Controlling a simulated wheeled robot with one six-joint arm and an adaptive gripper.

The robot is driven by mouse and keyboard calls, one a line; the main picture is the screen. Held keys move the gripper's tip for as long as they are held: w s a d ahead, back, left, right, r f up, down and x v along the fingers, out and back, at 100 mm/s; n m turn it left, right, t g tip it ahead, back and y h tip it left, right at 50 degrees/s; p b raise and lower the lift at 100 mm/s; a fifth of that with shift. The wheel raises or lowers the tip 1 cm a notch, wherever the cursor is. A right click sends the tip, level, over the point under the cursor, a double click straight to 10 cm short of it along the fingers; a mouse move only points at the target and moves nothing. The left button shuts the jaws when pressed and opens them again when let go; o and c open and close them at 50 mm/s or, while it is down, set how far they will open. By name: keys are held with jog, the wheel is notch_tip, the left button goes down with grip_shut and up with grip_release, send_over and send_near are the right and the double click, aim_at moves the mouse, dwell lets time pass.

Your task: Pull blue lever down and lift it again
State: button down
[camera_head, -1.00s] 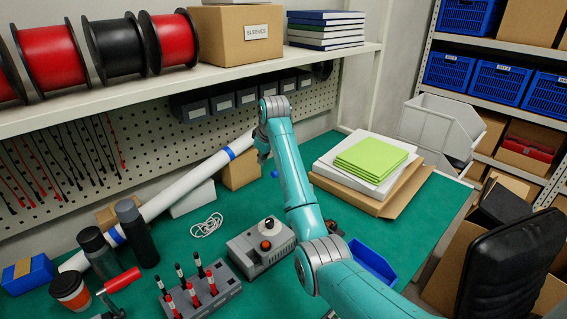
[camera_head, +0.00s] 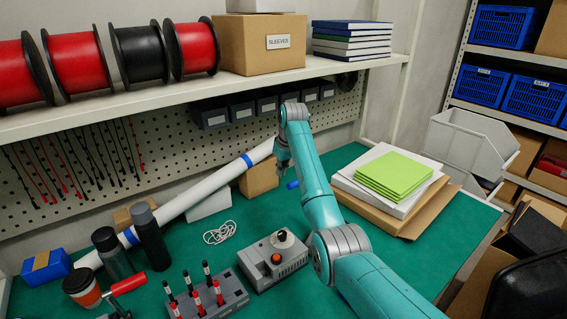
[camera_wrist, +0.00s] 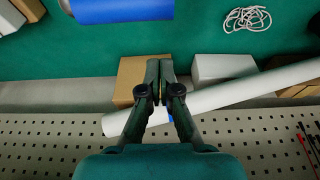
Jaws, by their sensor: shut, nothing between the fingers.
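A blue cylindrical grip, which looks like the blue lever's handle (camera_wrist: 110,8), shows large at the top edge of the wrist view. A small blue piece of it shows beside my arm in the head view (camera_head: 292,184); the lever's base is hidden. My gripper (camera_wrist: 159,68) is shut and empty, its fingers apart from the blue grip in the wrist view. In the head view my gripper (camera_head: 283,161) hangs near the cardboard box at the back of the green bench, partly hidden by my arm.
A white tube (camera_head: 202,190) and a small cardboard box (camera_head: 260,180) lie by the pegboard. A red-handled lever (camera_head: 129,283), a grey control box (camera_head: 271,261) and a marker holder (camera_head: 207,299) stand in front. Green pads (camera_head: 392,175) lie on the right. An overhead shelf (camera_head: 210,88) limits height.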

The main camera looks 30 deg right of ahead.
jog(key=shift+s+f, duration=0.35)
jog(key=shift+s, duration=0.55)
jog(key=shift+s+f, duration=0.3)
jog(key=shift+s, duration=0.6)
jog(key=shift+d, duration=0.1)
